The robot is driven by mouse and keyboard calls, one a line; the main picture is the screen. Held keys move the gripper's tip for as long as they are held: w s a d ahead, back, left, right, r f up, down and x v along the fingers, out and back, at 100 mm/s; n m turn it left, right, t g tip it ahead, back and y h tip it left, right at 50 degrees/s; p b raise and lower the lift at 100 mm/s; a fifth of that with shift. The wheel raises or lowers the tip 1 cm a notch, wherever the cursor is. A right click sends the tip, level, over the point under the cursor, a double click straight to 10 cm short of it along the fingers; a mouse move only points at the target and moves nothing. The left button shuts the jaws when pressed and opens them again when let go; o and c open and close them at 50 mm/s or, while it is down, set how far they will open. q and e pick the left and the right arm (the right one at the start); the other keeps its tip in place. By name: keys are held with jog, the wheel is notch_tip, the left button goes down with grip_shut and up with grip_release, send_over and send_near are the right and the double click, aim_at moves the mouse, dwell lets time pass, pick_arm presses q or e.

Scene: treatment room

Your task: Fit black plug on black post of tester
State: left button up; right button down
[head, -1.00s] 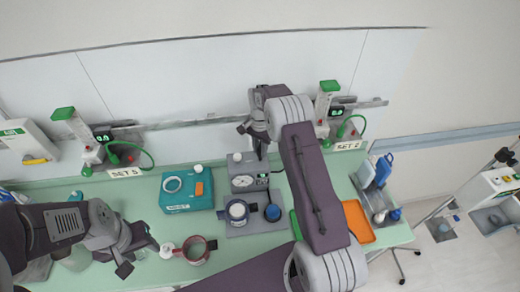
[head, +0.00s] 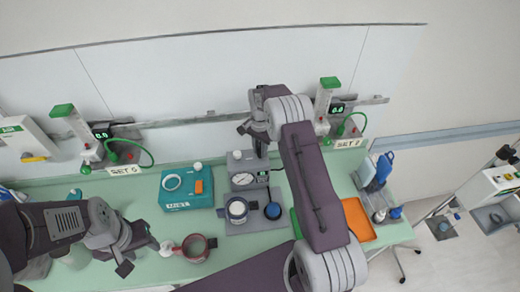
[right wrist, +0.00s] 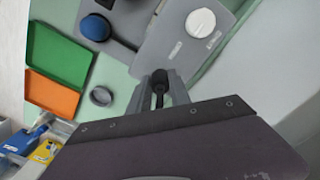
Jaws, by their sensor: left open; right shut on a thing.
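The tester (head: 243,169) is a grey box with a dial and a white knob, at the middle of the green bench. In the right wrist view its grey top and white knob (right wrist: 200,23) lie beyond my fingers. My right gripper (head: 258,150) is above the tester's back right side. In the wrist view the right gripper (right wrist: 160,92) is shut on the small black plug (right wrist: 160,84). I cannot make out the black post; the gripper may hide it. Whether the plug touches the tester I cannot tell. My left gripper (head: 140,254) is open and empty at the left.
A teal box (head: 187,201) stands left of the tester. A reddish mug (head: 196,248) is right of my left gripper. A blue ball (head: 273,211) sits on the grey base in front of the tester. An orange tray (head: 358,220) lies to the right.

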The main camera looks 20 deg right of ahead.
jog(key=shift+f+b, duration=0.35)
jog(key=shift+f, duration=0.35)
jog(key=shift+f, duration=0.1)
jog(key=c, duration=1.1)
grip_release()
notch_tip(320, 180, up, 7)
jog(key=p, duration=0.5)
